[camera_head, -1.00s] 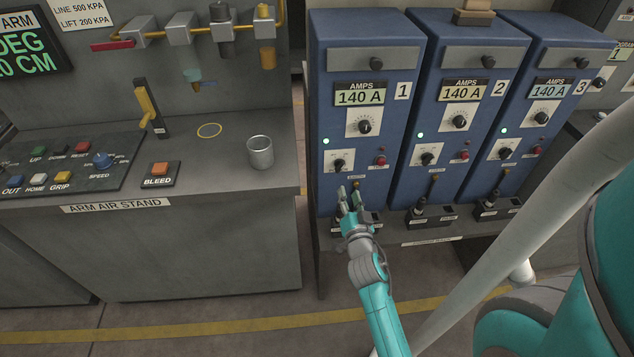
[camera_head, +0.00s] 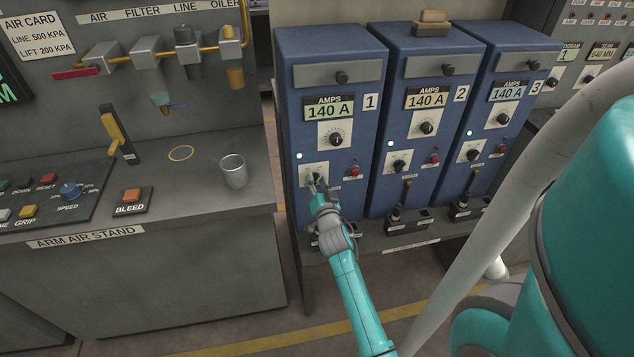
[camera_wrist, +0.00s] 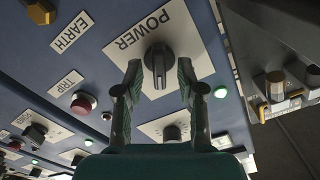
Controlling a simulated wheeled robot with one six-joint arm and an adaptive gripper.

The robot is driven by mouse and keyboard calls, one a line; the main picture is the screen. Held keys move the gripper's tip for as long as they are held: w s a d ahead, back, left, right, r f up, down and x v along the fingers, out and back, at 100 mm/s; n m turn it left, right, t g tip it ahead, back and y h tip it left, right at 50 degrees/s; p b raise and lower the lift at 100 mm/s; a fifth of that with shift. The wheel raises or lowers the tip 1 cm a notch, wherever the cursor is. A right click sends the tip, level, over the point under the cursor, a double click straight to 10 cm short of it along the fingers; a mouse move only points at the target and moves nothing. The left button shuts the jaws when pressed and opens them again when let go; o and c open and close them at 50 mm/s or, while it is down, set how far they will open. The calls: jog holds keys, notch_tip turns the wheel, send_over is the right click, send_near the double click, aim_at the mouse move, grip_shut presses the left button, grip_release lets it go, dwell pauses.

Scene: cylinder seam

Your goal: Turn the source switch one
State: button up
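Source 1 is a blue cabinet (camera_head: 283,110) numbered 1, with a 140 A display (camera_head: 328,108) and a lit green lamp (camera_head: 299,156). Its small lower-left switch, on a pale plate, is partly hidden behind my gripper (camera_head: 317,184) in the head view. In the wrist view this is a dark round knob (camera_wrist: 158,60) with a raised bar, on a plate marked POWER (camera_wrist: 141,32). My gripper's fingers are open, one on each side of the knob, with a visible gap on both sides. They hold nothing. Their depth relative to the knob is hard to tell.
A red TRIP button (camera_wrist: 83,102) and an EARTH socket (camera_wrist: 40,10) are beside the knob. Sources 2 (camera_head: 400,110) and 3 (camera_head: 490,105) stand to the right. The air stand (camera_head: 190,215), with a metal cup (camera_head: 233,170), stands to the left across a gap.

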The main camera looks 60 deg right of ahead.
jog(key=shift+d, duration=0.15)
grip_shut()
jog(key=shift+n, duration=0.3)
jog(key=n, duration=0.5)
jog(key=shift+w, duration=0.2)
jog(key=n, duration=0.6)
jog(key=shift+w+a, duration=0.1)
jog(key=shift+a, duration=0.15)
jog(key=shift+n, duration=0.3)
grip_release()
